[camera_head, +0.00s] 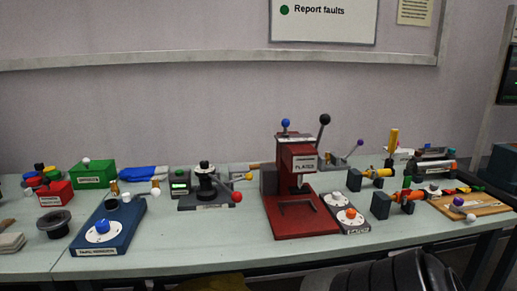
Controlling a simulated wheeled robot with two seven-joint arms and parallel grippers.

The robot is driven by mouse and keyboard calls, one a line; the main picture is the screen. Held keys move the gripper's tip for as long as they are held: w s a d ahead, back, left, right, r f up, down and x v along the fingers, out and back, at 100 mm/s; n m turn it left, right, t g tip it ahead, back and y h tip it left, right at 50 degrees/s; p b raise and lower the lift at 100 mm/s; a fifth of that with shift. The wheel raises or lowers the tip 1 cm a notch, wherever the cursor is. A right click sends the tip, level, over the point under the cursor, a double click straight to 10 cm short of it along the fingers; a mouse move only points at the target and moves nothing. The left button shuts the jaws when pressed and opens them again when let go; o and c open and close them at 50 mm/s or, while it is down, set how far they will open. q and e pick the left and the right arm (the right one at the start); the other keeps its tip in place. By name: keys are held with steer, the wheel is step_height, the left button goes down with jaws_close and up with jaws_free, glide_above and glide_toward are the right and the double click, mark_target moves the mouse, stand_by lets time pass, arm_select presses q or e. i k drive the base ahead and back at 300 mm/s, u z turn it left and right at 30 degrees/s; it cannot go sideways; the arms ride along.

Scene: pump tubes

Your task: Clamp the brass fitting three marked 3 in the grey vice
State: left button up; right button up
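Small brass-coloured pieces stand near the blue machine at the left, one (114,189) behind its back edge and another (155,187) to its right. Their markings are too small to read, so I cannot tell which is fitting three. A grey device with a bar-like body (433,165) stands at the far right and may be the grey vice; its label is not legible. A dark grey device with a red ball handle (207,190) stands left of centre. Neither of my grippers is in view.
A red press (298,185) stands mid-bench. The blue machine (105,235) has a white dial. A green box (92,175), a red box (55,194) and a black cup (54,223) are at the left. The front bench strip (190,245) is bare.

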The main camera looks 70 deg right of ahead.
mark_target(360, 142)
steer(key=u, duration=0.55)
steer(key=k, duration=1.6)
steer(key=z, duration=0.55)
